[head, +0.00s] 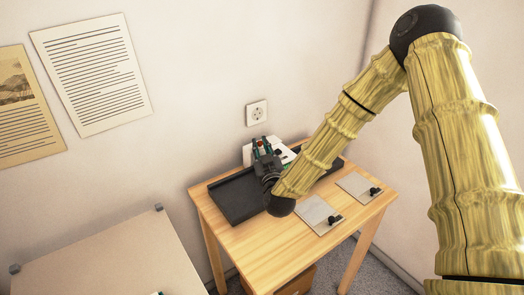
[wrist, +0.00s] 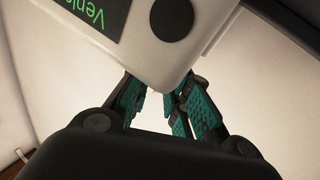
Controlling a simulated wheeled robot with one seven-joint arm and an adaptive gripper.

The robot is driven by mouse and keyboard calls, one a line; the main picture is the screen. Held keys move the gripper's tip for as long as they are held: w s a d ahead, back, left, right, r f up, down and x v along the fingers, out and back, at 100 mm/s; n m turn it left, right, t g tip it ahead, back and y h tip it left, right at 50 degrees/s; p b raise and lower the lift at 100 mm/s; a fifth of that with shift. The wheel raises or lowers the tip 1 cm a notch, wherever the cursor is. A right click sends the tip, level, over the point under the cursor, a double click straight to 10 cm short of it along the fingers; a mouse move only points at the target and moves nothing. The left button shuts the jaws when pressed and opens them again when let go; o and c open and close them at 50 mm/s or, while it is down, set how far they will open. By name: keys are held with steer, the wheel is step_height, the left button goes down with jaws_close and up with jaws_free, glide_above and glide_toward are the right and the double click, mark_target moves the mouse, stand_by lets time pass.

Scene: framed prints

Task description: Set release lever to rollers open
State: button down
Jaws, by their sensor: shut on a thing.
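A white device (head: 287,153) stands at the back of a small wooden table, behind my gripper (head: 263,146). In the wrist view the white device (wrist: 140,28) fills the top, with a dark display (wrist: 92,14) of green letters and a round black part (wrist: 172,19). My gripper (wrist: 162,92) has teal finger pads and reaches the device's edge. It is shut on a small part there, seemingly the release lever, which the fingers hide. The lever's position cannot be read.
The wooden table (head: 270,243) carries a black tray (head: 236,198) and two pale plates, one nearer (head: 318,214) and one farther right (head: 358,186), each with a small black part. A wall socket (head: 256,113) is behind. A pale surface (head: 95,262) stands at the lower left.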

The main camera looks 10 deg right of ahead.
steer(key=c, duration=1.3)
jaws_free()
steer(key=shift+a, duration=0.1)
steer(key=shift+c, duration=0.2)
steer(key=s, duration=0.8)
steer(key=s+f, duration=0.1)
steer(key=s, duration=0.3)
